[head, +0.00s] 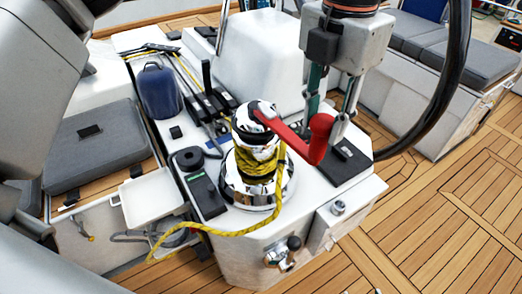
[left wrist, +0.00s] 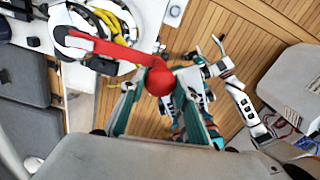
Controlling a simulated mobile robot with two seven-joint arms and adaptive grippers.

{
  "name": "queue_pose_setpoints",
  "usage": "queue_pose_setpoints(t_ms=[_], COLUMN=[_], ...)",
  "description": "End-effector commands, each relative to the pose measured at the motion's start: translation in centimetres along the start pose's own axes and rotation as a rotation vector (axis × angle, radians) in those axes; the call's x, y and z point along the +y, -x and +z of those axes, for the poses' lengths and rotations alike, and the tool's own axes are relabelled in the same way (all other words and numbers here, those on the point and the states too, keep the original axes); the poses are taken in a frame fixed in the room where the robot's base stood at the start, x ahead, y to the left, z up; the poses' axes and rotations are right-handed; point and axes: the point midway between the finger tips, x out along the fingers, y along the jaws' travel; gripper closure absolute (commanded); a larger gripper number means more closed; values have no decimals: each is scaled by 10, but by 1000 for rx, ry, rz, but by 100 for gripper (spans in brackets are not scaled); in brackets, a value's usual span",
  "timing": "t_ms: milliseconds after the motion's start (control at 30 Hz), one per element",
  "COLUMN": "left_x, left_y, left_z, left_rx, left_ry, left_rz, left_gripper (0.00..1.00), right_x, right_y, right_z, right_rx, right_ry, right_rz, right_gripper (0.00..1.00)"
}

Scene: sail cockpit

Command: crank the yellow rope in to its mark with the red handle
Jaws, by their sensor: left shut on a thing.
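A chrome winch (head: 268,186) stands on the white console with several turns of yellow rope (head: 258,163) around its drum. The rope's tail hangs over the console's left front edge. I cannot make out a mark on it. The red handle (head: 284,129) sits on the winch top, its arm reaching right to an upright grip. My left gripper (head: 328,118) comes down from above and is shut on this grip. The handle's round red knob (left wrist: 159,81) shows between its fingers in the left wrist view. Beside them, a white-and-teal gripper, apparently my right one (left wrist: 228,80), is partly hidden.
A blue container (head: 158,92) and a row of black rope clutches (head: 208,100) stand behind the winch. A white tray (head: 150,198) is at its left. A grey cushioned seat (head: 95,145) lies further left. Open teak deck (head: 430,220) spreads to the right.

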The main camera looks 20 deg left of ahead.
Motion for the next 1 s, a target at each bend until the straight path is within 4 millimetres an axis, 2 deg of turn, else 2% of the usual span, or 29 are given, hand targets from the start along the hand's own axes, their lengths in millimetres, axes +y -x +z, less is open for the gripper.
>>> queue_pose_setpoints(t_ms=[167,500,867,1000], left_x=[1,8,8,12], left_y=[1,1,0,1], left_z=[-5,-39,-43,-50], left_rx=[0,-1,1,0], left_ry=[-23,-199,-218,-254], left_rz=[0,1,0,0], left_gripper=[95,95,95,95], right_x=[0,2,2,3], right_y=[1,5,5,6], right_z=[-2,-12,-12,-15], right_rx=[1,8,8,10], right_ry=[1,3,3,3], right_rz=[0,3,3,3], right_gripper=[47,47,47,47])
